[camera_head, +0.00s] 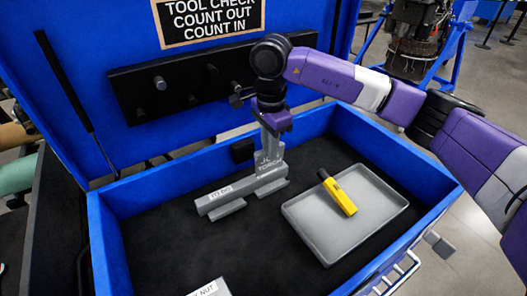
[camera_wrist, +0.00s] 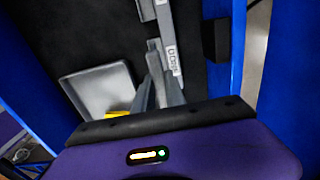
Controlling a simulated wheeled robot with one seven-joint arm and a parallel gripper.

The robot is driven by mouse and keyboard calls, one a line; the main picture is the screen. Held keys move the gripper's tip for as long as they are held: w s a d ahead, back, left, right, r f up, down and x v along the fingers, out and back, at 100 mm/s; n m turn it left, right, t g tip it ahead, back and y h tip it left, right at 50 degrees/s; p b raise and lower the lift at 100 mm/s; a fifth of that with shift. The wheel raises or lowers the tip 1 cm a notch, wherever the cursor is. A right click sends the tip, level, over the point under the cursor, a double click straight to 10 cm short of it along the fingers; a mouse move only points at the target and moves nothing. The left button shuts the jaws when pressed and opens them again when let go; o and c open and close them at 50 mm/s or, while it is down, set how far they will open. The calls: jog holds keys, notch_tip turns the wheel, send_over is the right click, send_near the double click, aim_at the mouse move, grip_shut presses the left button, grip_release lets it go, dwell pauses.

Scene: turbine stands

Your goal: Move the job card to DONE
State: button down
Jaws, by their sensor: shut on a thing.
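The job card (camera_head: 268,160) is a grey upright plate marked "JC" with a second, hard-to-read line. My gripper (camera_head: 272,130) points down from above and is shut on its upper part. The card's lower end meets a low grey rack (camera_head: 240,192) with a white label on its front bar; I cannot tell whether the card is seated in it or just above. In the wrist view my gripper's fingers (camera_wrist: 154,46) reach beside the labelled bar (camera_wrist: 170,50), and the card is seen too edge-on to make out. The label's wording is unclear, and I cannot read "DONE" anywhere.
A grey tray (camera_head: 308,237) holding a yellow tool (camera_head: 339,194) lies right of the rack. The blue box wall (camera_head: 405,166) stands behind and right. A black peg rail (camera_head: 180,86) is on the raised lid. A labelled block (camera_head: 207,289) is at the front. Dark floor left is clear.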

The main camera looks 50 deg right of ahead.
jog(key=shift+s+d+f, duration=0.1)
jog(key=shift+s+d, duration=0.2)
jog(key=shift+d, duration=0.05)
notch_tip(320, 180, down, 5)
jog(key=shift+r+b, duration=0.2)
jog(key=shift+b, duration=1.05)
jog(key=shift+f+b, duration=0.75)
jog(key=shift+b, duration=1.15)
jog(key=shift+f+b, duration=0.6)
jog(key=shift+b, duration=0.1)
jog(key=shift+s+f+b, duration=0.1)
jog(key=shift+f+b, duration=0.25)
jog(key=shift+b, duration=0.2)
jog(key=shift+f+b, duration=0.2)
jog(key=shift+b, duration=0.2)
dwell(0.7)
